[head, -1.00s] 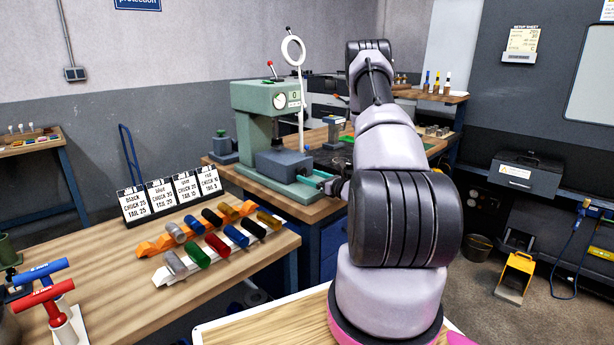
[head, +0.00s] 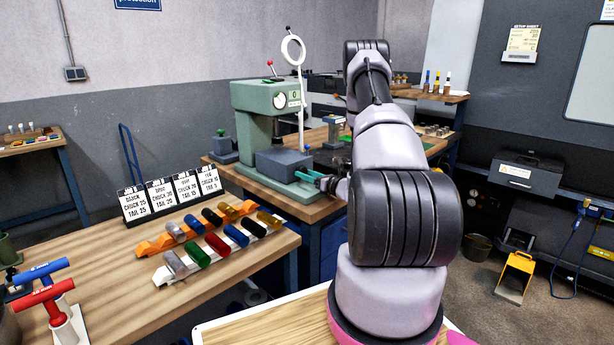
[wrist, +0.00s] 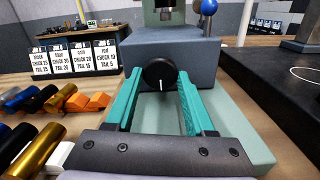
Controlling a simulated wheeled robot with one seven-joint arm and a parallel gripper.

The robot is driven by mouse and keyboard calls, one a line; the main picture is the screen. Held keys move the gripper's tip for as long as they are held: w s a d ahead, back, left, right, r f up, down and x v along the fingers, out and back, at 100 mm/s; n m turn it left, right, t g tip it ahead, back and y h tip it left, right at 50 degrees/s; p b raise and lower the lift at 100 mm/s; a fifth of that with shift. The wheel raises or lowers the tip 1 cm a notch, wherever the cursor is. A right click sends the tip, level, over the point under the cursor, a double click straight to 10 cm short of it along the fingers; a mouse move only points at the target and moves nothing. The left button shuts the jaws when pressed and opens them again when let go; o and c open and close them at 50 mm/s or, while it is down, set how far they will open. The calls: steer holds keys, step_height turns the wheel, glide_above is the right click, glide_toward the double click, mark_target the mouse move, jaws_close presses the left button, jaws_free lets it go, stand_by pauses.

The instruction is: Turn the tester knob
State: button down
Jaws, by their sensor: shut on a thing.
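The tester is a green machine (head: 255,130) with a round dial and a small display, standing on a wooden bench in the head view. A grey block (head: 283,165) sits at its front, and this block (wrist: 190,53) fills the upper middle of the wrist view. The tester knob (wrist: 160,74) is black and round on the block's front face, with a white mark pointing down. My gripper (wrist: 159,76) has its two teal fingers on either side of the knob, shut on it. In the head view my gripper (head: 310,178) is at the block's front; the knob is hidden there.
Job cards (head: 170,193) stand on the near bench behind two racks of coloured cylinders (head: 212,240). A blue-topped lever (wrist: 209,8) rises behind the block on the right. A white ring on a post (head: 293,50) stands by the tester.

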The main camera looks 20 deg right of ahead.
steer(key=shift+m, duration=0.8)
steer(key=shift+c, duration=1.4)
jaws_free()
steer(key=shift+s, duration=0.1)
steer(key=v, duration=1)
steer(key=shift+s+d, duration=0.15)
steer(key=shift+s, duration=0.2)
